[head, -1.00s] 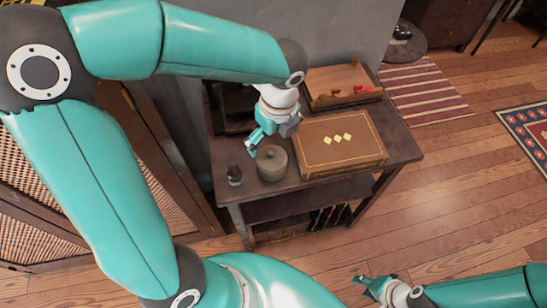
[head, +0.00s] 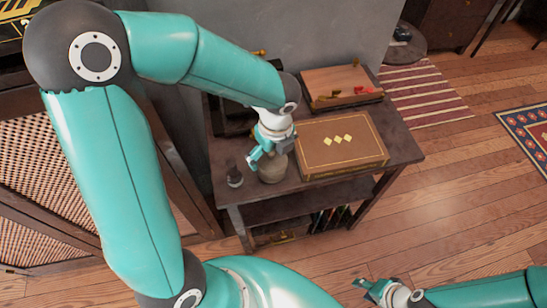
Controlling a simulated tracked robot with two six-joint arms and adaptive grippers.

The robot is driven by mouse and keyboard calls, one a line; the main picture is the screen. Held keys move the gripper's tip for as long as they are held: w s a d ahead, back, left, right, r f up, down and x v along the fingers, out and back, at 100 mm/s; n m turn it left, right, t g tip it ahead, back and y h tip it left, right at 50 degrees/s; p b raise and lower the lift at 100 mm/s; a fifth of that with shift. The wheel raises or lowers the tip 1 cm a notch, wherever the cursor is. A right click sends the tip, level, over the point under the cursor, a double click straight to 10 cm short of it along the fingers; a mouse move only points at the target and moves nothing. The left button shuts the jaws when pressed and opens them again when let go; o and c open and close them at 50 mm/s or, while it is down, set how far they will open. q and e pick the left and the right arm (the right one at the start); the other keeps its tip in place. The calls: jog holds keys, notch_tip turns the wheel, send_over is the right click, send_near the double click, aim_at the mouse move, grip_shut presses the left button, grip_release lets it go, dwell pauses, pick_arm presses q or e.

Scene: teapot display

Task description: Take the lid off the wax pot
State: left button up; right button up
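The wax pot (head: 272,173) is a small round grey-beige pot on the dark side table, left of the brown box. My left gripper (head: 264,157) is right over its top, fingers pointing down and to the left, and it hides most of the lid. I cannot tell whether the fingers touch the lid or how far apart they are. My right gripper (head: 364,289) is low at the bottom right, far from the table, small in the view; its opening is not clear.
A small dark bottle (head: 234,174) stands just left of the pot. The brown box with gold diamonds (head: 340,150) lies close to its right. A wooden tray with red pieces (head: 335,84) is at the back. The table (head: 405,150) has free room at its right end.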

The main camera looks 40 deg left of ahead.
pick_arm(q)
jog(key=shift+s, duration=0.1)
jog(key=c, duration=1.3)
jog(key=shift+s, duration=0.1)
jog(key=shift+c, duration=0.9)
